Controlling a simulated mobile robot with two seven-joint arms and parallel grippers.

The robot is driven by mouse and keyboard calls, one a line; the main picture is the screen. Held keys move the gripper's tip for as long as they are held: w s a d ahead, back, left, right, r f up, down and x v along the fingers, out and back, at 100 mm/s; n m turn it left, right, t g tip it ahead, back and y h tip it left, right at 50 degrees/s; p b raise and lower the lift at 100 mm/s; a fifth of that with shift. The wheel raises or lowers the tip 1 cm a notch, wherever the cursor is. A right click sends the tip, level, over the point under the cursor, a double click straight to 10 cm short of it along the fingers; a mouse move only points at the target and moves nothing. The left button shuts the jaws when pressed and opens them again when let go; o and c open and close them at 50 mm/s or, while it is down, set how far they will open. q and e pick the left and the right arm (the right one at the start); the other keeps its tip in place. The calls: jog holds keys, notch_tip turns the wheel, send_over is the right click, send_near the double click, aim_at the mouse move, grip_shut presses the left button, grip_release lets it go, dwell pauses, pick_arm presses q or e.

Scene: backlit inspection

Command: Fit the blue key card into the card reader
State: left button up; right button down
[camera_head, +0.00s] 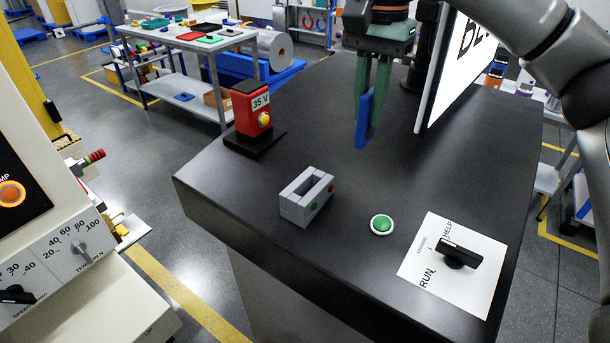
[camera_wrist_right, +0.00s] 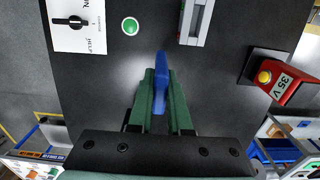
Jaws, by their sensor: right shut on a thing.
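The blue key card (camera_head: 364,118) is held upright in my right gripper (camera_head: 372,95), whose green fingers are shut on it above the dark table. The card and the right gripper (camera_wrist_right: 161,100) also show in the right wrist view, the blue card (camera_wrist_right: 161,75) between the green fingers. The grey card reader (camera_head: 306,196) stands on the table with a dark slot on top and a green and a red dot on its front. The card is apart from the reader, behind it and to its right in the head view. My left gripper is not in view.
A red box marked 35 V (camera_head: 251,108) with a yellow knob stands behind and left of the reader. A green button (camera_head: 381,225) and a white panel with a black switch (camera_head: 460,254) lie to the right. A bright screen (camera_head: 446,62) stands near the gripper.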

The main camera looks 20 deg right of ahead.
jog(key=a+f, duration=0.2)
jog(key=a, duration=0.1)
jog(key=a+f, duration=0.2)
jog(key=f, duration=0.1)
jog(key=w+a+f, duration=0.1)
jog(key=a+f, duration=0.1)
jog(key=a, duration=0.1)
jog(key=shift+a+f, duration=0.25)
jog(key=shift+a, duration=0.05)
notch_tip(320, 180, down, 2)
jog(key=shift+a+f+p, duration=0.1)
jog(key=shift+f+p, duration=0.1)
jog(key=shift+p, duration=0.2)
jog(key=shift+f, duration=0.35)
jog(key=shift+f, duration=0.1)
jog(key=shift+f, duration=0.2)
jog(key=c, duration=0.9)
grip_release()
jog(key=shift+r, duration=0.1)
